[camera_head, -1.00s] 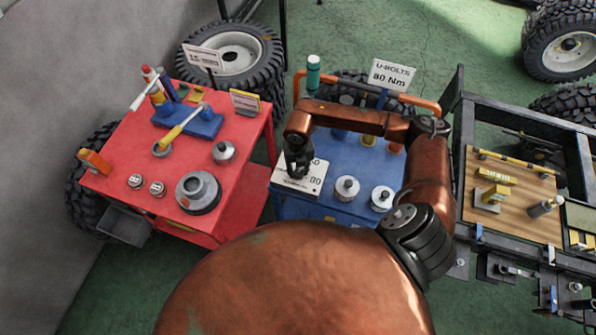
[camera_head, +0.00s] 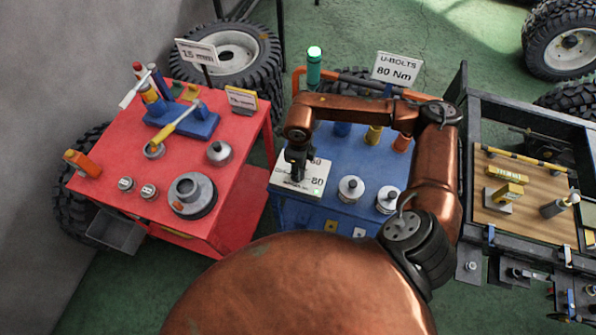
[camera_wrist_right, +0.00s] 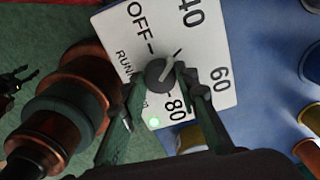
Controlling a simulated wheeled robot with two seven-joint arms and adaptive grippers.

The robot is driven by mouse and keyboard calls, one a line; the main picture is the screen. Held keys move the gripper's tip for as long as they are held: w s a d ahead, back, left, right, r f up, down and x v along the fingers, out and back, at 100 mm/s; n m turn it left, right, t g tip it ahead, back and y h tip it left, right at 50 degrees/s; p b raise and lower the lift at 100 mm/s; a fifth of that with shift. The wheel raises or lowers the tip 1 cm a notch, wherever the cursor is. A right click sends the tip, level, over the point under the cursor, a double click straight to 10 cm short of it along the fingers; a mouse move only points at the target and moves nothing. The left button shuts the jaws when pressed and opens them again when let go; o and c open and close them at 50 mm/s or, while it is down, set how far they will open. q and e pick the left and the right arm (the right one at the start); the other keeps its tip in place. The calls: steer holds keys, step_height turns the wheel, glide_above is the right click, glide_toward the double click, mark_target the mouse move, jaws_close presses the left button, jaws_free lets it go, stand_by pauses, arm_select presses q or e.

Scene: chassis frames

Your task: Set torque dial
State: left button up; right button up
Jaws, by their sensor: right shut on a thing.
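The torque dial is a white panel (camera_head: 287,172) on the blue cart, marked OFF, RUN, 40, 60 and 80; it fills the middle of the wrist view (camera_wrist_right: 213,67). Its dark round knob (camera_wrist_right: 158,74) carries a pale pointer bar; I cannot tell surely which mark it points to. My right gripper (camera_head: 297,172) is over the panel, its two fingers shut around the knob (camera_wrist_right: 165,82). A small green lamp on the panel (camera_wrist_right: 154,122) is lit. A dark claw-like part, perhaps my left gripper (camera_wrist_right: 14,84), shows at the wrist view's left edge; its jaws are unclear.
Silver pots (camera_head: 351,189) and coloured cylinders stand near the panel on the blue cart. A sign reads U-BOLTS 80 Nm (camera_head: 397,68). A green beacon (camera_head: 314,66) is lit. A red cart (camera_head: 117,150) with tools stands left; a wooden-topped bench (camera_head: 520,212) stands right.

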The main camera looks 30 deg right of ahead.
steer(key=n+b, duration=0.1)
steer(key=n, duration=0.1)
steer(key=n+b, duration=0.1)
steer(key=n, duration=0.1)
steer(key=n+b, duration=0.2)
steer(key=shift+s+d+f, duration=0.1)
steer(key=shift+f, duration=0.15)
arm_select(q)
step_height(320, 180, down, 6)
steer(key=s+b, duration=0.2)
steer(key=shift+f, duration=0.25)
arm_select(e)
steer(key=shift+r+n, duration=0.15)
steer(key=shift+n, duration=1.85)
steer(key=o, duration=1.1)
steer(key=shift+r, duration=0.1)
steer(key=shift+o, duration=0.2)
steer(key=shift+r, duration=0.25)
step_height(320, 180, up, 12)
steer(key=shift+f, duration=0.25)
